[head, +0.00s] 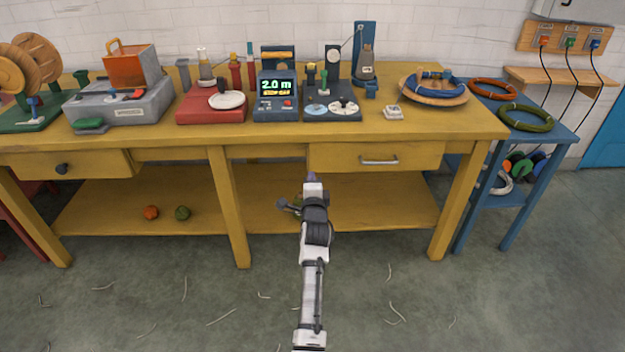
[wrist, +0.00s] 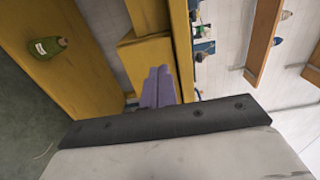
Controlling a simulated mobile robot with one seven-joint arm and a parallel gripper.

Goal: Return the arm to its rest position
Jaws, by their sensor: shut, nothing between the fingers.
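My arm reaches forward from the bottom of the head view, low in front of the yellow workbench (head: 240,135). My gripper (head: 311,178) is at the arm's far end, in front of the bench and below its top, near the right drawer (head: 375,156). In the wrist view its purple fingers (wrist: 158,88) are together with nothing between them. Behind them are the bench's yellow boards, seen turned sideways. I cannot tell the exact gap between the fingertips and the bench.
The benchtop holds a grey box machine (head: 120,103), a display reading 2.0 m (head: 276,96) and a wooden dish with blue coil (head: 435,90). Orange (head: 151,212) and green balls (head: 182,212) lie on the lower shelf. A blue side table (head: 540,130) stands right. The floor has only scraps.

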